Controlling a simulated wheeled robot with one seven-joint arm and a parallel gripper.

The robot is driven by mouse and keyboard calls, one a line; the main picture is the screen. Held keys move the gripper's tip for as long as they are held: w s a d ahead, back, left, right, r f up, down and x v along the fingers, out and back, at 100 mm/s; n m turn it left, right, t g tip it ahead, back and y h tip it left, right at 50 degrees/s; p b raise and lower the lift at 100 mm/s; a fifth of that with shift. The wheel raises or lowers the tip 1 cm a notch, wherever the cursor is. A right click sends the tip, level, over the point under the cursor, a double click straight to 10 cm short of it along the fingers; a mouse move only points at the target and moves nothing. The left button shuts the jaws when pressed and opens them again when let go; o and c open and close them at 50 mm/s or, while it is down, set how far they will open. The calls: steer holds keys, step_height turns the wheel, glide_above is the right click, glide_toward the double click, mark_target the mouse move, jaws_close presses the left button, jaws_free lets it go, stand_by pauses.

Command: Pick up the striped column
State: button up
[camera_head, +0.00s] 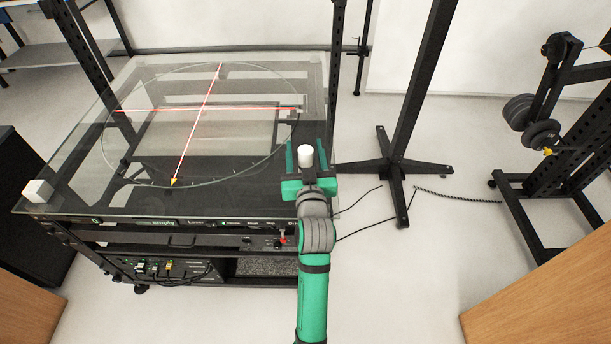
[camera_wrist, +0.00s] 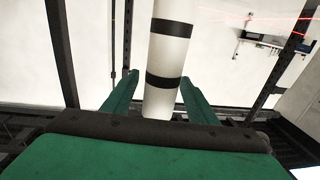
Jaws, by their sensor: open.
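The striped column is a white cylinder with black bands and shows large in the wrist view (camera_wrist: 168,55). In the head view only its white round top (camera_head: 305,155) shows, at the right edge of the glass turntable table. My gripper (camera_head: 307,150) is open, with its two green fingers on either side of the column in the head view. In the wrist view the gripper fingers (camera_wrist: 155,92) also flank the column's end. I cannot tell whether either finger touches it.
The glass table (camera_head: 75,165) carries a ring with red laser lines. A white cube (camera_head: 38,191) sits at its front left corner. A black stand (camera_head: 398,165) with floor cables is to the right, and weight equipment (camera_head: 540,120) is farther right.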

steer(key=shift+w+a, duration=0.1)
steer(key=shift+w, duration=0.55)
jaws_close()
